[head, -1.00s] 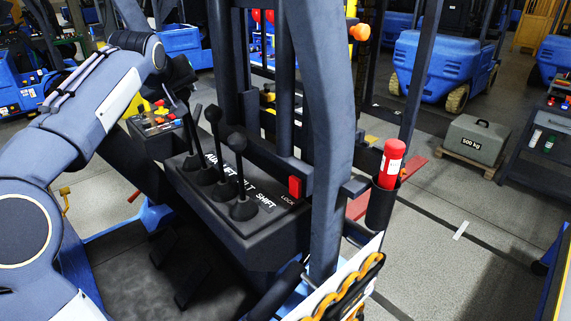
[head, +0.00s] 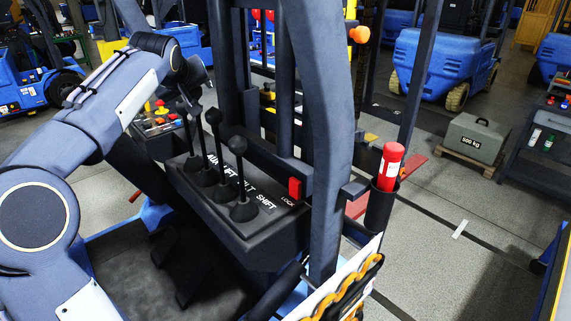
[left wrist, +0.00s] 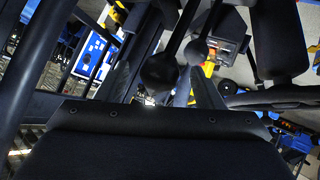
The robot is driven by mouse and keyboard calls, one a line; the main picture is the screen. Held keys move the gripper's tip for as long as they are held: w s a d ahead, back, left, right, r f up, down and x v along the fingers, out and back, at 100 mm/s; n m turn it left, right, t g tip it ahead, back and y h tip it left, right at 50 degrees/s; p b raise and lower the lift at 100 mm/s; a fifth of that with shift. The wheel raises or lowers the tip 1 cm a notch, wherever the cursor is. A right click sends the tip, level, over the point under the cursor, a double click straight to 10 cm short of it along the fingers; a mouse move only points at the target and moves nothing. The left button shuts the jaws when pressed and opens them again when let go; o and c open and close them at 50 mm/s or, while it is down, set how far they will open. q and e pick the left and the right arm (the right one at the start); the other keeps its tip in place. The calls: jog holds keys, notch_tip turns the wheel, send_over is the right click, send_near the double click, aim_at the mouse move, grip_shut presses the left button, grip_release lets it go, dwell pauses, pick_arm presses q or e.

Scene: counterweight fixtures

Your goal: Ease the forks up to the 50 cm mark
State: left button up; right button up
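A row of black levers stands on the dark console (head: 262,235), which is labelled with LIFT, TILT and SHIFT among others. The SHIFT lever (head: 238,146) and TILT lever (head: 213,117) stand clear. The LIFT lever (head: 202,150) rises toward my left gripper (head: 194,92), and its top is hard to make out there. In the left wrist view my left gripper (left wrist: 160,85) has its fingers apart. A round black knob (left wrist: 158,72) shows between them; I cannot tell whether they touch it. My right gripper, the forks and the 50 cm mark are not seen.
A red LOCK switch (head: 295,188) is on the console's right. Mast and frame posts (head: 335,150) rise beside it. A red cylinder (head: 391,165) sits in a holder. A 500 kg weight (head: 475,138) rests on a pallet behind, with open floor around it.

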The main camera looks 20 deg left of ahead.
pick_arm(q)
jog(key=v, duration=1)
pick_arm(e)
jog(key=shift+r, duration=0.1)
dwell(0.7)
